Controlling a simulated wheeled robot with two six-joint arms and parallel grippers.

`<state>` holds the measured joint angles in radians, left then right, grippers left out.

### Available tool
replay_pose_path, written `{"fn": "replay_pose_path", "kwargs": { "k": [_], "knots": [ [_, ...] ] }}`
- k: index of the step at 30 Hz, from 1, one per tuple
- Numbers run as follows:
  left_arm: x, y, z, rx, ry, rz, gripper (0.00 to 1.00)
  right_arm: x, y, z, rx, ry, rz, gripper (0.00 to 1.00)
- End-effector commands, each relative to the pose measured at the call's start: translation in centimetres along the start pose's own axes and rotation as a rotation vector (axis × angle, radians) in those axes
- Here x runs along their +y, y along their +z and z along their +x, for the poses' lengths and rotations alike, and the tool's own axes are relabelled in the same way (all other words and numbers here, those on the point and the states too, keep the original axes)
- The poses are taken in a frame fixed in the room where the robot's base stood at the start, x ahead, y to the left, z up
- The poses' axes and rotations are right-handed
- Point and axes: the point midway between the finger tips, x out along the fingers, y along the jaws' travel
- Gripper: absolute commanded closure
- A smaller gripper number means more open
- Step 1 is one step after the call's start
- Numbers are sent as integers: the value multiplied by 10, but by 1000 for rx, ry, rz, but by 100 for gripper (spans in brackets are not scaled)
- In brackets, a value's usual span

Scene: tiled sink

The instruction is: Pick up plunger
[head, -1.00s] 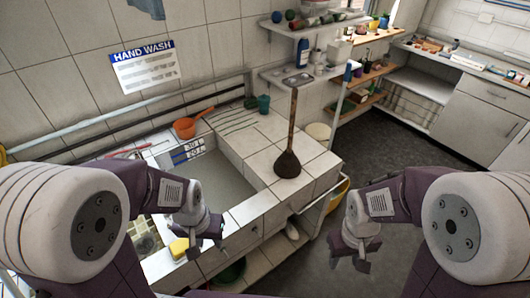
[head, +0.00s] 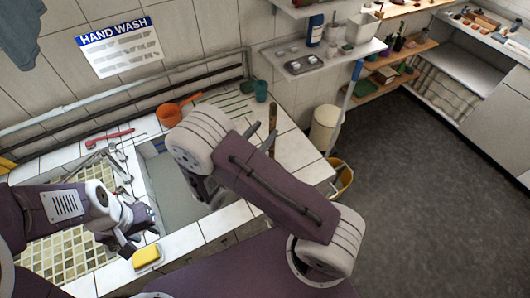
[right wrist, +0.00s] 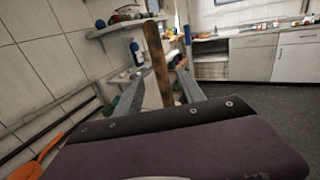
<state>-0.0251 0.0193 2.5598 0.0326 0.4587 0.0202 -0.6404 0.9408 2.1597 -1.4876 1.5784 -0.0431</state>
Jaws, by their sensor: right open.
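The plunger is mostly hidden behind my right arm in the head view; only the upper part of its brown wooden handle (head: 272,117) shows above the arm. In the right wrist view the handle (right wrist: 157,62) stands nearly upright, slightly tilted, between the two grey fingers of my right gripper (right wrist: 160,88). That gripper is open, with gaps beside the handle; I cannot tell how deep the handle sits between the fingers. The rubber cup is hidden. My left gripper (head: 138,228) is over the sink's front edge, just above a yellow sponge; its finger opening is unclear.
The tiled counter (head: 298,150) surrounds the sink basin (head: 172,190). Shelves (head: 318,62) hang behind. A yellow bucket (head: 342,178) and a bin (head: 325,127) stand right of the counter. The floor on the right is clear.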

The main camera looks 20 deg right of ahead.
Motion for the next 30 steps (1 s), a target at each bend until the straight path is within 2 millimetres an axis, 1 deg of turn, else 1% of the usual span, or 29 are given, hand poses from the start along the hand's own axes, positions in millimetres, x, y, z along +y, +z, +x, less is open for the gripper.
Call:
{"fn": "replay_pose_path", "kwargs": {
  "k": [1, 3, 6, 11, 13, 16, 19, 22, 27, 28, 29, 30],
  "knots": [
    [0, -1, -7, 0, 0, 0, 64, -2, 4, 8, 1, -6, -2, 54],
    [0, -1, -14, 0, 0, 0, 64, -2, 4, 20, 2, -8, -1, 54],
    [0, -2, -18, 0, 0, 0, 64, -2, 2, 33, 3, -8, 0, 54],
    [0, -2, -20, 0, 0, 0, 64, -2, 0, 39, 4, -6, 1, 54],
    [0, -3, -29, 0, 0, 0, 64, -2, 3, 48, 4, -9, 1, 54],
    [1, -5, -44, 0, 0, 0, 64, -2, 3, 68, 4, -11, -1, 54],
    [1, -5, -48, 0, 0, 0, 64, -2, 0, 83, 4, -10, 1, 54],
    [1, -5, -48, 0, 0, 0, 64, -1, -3, 89, 4, -8, 2, 54],
    [1, -5, -47, 0, 0, 0, 64, -1, -4, 89, 4, -6, 2, 54],
    [1, -5, -47, 0, 0, 0, 64, -1, -4, 89, 4, -6, 2, 59],
    [1, -5, -47, 0, 0, 0, 64, -1, -4, 89, 4, -6, 2, 68],
    [1, -5, -47, 0, 0, 0, 64, -1, -4, 88, 4, -6, 2, 79]
  ]
}}
